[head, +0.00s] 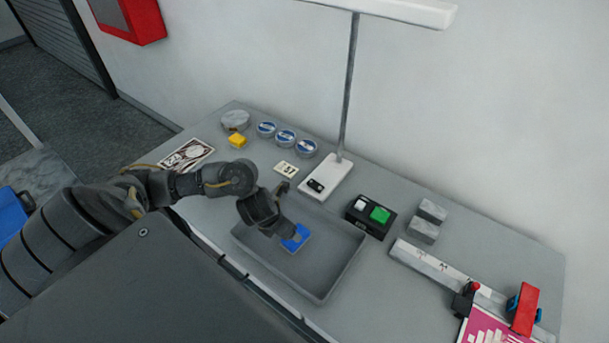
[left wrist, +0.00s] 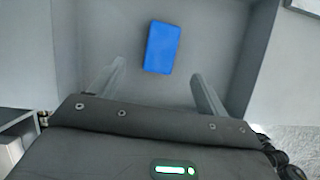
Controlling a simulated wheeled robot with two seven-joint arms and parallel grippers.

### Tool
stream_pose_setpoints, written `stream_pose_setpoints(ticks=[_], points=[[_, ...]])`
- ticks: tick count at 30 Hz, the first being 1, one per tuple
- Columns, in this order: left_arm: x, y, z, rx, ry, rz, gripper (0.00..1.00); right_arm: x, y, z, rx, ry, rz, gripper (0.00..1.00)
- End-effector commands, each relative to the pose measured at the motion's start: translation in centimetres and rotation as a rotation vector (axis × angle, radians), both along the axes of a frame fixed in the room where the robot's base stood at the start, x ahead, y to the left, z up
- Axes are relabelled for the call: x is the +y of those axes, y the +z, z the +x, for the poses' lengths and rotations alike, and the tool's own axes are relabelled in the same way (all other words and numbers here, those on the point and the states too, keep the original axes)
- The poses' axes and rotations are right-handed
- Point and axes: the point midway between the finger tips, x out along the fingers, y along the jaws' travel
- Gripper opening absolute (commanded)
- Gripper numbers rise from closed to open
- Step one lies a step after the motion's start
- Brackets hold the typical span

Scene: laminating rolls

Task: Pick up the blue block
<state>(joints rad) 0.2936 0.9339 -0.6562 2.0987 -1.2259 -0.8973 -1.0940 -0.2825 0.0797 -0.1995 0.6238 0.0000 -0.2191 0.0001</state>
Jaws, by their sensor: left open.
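In the left wrist view the block (left wrist: 162,47) is a plain blue rectangle on the tray floor. My left gripper (head: 291,234) reaches over the tray and partly covers the block in the head view. In the left wrist view its two fingers (left wrist: 155,78) are spread apart, with the block just beyond and between their tips. Nothing is held. Whether the fingertips are level with the block is unclear. My right gripper is not in view.
The tray walls surround the block. A lamp base (head: 326,178) stands behind the tray, and a black box with a green button (head: 380,214) stands at its far right.

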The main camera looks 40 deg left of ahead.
Motion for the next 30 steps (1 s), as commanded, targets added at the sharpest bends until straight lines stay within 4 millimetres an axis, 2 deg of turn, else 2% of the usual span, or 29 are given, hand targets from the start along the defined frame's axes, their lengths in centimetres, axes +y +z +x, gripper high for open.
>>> stream_pose_setpoints(ticks=[5,12,16,23,30], points=[[0.2,-0.3,-0.1,0.002,0.003,0.002,0.76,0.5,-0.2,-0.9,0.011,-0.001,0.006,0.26],[0.3,-3.7,1.0,0.003,0.013,-0.001,0.76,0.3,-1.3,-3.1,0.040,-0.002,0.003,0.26],[0.2,-4.9,1.7,0.002,0.010,0.000,0.76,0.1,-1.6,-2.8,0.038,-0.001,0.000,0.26],[0.0,-5.4,2.0,0.001,0.005,0.000,0.76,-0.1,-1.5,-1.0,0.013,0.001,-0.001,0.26],[-0.4,-8.4,3.4,0.003,0.009,-0.001,0.76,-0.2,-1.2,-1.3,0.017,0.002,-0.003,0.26]])
